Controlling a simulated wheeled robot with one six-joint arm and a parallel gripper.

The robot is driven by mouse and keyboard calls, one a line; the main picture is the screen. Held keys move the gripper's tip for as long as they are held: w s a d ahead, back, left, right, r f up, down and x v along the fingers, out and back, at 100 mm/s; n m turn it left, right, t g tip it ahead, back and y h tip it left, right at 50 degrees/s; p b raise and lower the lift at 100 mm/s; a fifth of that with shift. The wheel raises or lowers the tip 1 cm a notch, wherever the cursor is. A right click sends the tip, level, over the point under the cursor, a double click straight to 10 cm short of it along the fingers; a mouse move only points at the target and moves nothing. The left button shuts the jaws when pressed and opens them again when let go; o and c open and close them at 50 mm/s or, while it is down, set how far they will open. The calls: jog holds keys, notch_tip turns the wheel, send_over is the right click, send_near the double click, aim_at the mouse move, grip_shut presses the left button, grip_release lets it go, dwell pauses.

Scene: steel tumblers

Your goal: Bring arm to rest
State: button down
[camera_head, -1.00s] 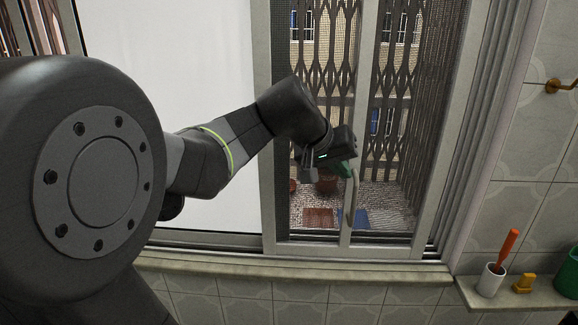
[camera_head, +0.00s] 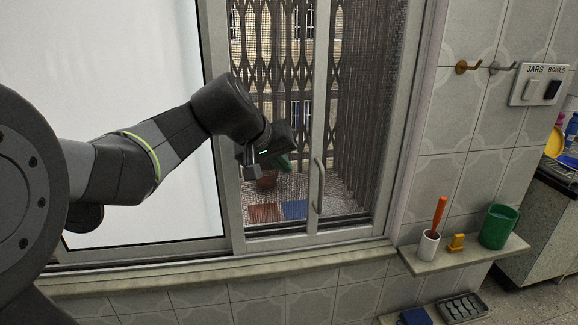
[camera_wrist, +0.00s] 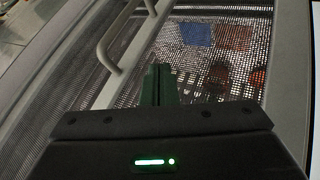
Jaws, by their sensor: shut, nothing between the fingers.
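My gripper (camera_head: 280,162) is raised in front of the sliding window, at the end of my outstretched arm in the head view. Its green fingers are together and hold nothing. In the wrist view the closed fingers of my gripper (camera_wrist: 160,85) point toward the window screen and sill area. The window handle (camera_head: 319,187) stands to the right of the fingers in the head view, apart from them. The handle also shows at the upper left in the wrist view (camera_wrist: 110,45).
Wall hooks (camera_head: 466,67) and a switch plate (camera_head: 538,86) are above. A tray (camera_head: 463,307) sits lower down.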

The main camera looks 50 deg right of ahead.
jog(key=v, duration=0.9)
jog(key=shift+s+d+r, duration=0.15)
jog(key=shift+s+d, duration=0.1)
jog(key=shift+d, duration=0.1)
